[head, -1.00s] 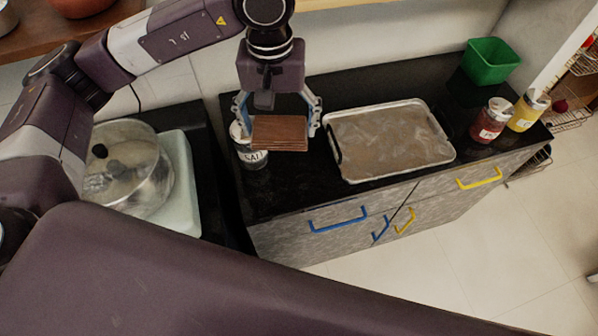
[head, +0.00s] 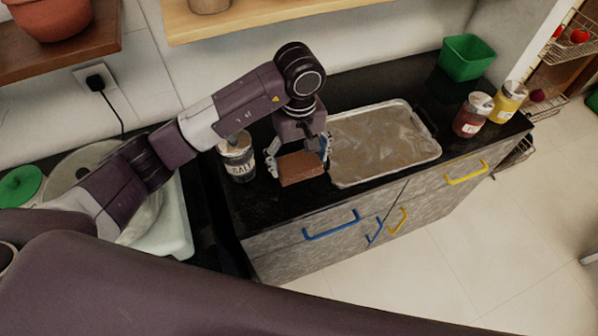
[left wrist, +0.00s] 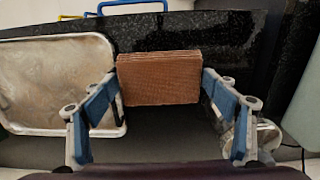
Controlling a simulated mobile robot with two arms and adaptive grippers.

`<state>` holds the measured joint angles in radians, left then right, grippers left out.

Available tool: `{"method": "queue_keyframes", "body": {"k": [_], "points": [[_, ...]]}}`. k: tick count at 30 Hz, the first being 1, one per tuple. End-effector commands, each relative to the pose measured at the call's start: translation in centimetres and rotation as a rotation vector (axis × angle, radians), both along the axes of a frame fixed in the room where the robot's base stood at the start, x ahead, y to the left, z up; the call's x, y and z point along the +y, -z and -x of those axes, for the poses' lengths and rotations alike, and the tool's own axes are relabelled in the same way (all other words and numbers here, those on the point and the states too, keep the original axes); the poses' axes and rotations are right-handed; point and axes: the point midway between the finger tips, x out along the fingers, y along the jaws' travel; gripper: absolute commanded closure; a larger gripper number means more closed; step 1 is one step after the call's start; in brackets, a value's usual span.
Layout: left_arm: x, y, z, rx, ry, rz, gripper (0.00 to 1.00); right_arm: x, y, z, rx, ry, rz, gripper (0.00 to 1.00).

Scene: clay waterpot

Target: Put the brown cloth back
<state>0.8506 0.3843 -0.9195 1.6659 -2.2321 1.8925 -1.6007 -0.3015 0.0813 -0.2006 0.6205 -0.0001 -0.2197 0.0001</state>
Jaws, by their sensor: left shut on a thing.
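The brown cloth (head: 301,168) is a folded, flat block. My left gripper (head: 299,160) is shut on it, with one finger at each side. The cloth is low over the black counter (head: 265,204), between the salt jar and the metal tray; I cannot tell whether it touches the counter. In the left wrist view the cloth (left wrist: 159,79) sits between the two blue-padded fingers of the left gripper (left wrist: 160,95). My right gripper is not in view.
A metal tray (head: 380,145) lies right of the cloth. The salt jar (head: 238,160) stands to its left. A red jar (head: 472,116), a yellow jar (head: 507,103) and a green bin (head: 467,58) stand at the right end. The counter's front strip is bare.

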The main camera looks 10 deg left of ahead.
Motion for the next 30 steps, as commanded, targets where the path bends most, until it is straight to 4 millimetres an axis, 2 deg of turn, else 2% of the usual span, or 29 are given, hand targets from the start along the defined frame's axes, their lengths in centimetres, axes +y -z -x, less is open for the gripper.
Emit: {"method": "queue_keyframes", "body": {"k": [3, 6, 15, 29, 30], "points": [[0.0, 1.7, 0.1, 0.003, 0.000, 0.001, 0.44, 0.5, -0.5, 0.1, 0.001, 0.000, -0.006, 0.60], [0.0, 2.4, 0.0, -0.001, 0.001, 0.002, 0.44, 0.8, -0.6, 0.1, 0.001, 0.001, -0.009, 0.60], [0.0, 6.3, 0.1, 0.001, 0.001, 0.001, 0.44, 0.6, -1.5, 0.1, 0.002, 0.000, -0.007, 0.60], [0.0, 7.3, 0.0, -0.002, 0.002, 0.000, 0.44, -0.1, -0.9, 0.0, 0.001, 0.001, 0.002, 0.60], [0.0, 7.2, 0.0, -0.002, 0.002, 0.000, 0.18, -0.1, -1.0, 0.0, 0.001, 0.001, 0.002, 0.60]]}}
